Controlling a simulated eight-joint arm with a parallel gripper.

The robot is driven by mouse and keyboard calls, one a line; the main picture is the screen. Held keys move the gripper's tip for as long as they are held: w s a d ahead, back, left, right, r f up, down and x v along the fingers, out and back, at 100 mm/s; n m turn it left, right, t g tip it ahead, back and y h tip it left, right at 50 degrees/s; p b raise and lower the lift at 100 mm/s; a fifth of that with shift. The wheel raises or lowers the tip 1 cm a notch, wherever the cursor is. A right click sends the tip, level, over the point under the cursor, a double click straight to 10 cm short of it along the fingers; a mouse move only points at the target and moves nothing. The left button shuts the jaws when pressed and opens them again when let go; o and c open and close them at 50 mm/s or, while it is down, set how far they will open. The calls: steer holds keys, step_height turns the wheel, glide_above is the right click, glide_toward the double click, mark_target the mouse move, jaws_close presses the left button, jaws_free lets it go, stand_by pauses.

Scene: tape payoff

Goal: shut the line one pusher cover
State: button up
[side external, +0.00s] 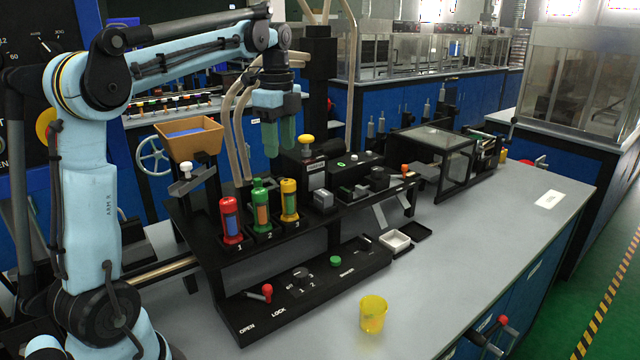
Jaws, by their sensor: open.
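My gripper (279,145) hangs pointing down from my arm above the black machine deck, its teal fingers open with nothing seen between them. It is above and behind the green tube (261,205) and the yellow tube (289,202), apart from both as far as I can tell. No part is clearly marked as the line one pusher cover. A clear-windowed black box (432,163) stands at the right end of the machine and looks closed. Small black blocks (362,187) lie along the deck left of it. A red tube (231,220) stands at number 1.
A yellow-topped black block (307,150) stands just right of my gripper. An orange hopper (188,137) is at the left. A red lever (266,292) and green button (335,261) are on the low panel. The front bench is mostly clear.

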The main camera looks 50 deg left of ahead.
mark_target(269, 181)
steer(key=shift+f, duration=3.55)
jaws_close()
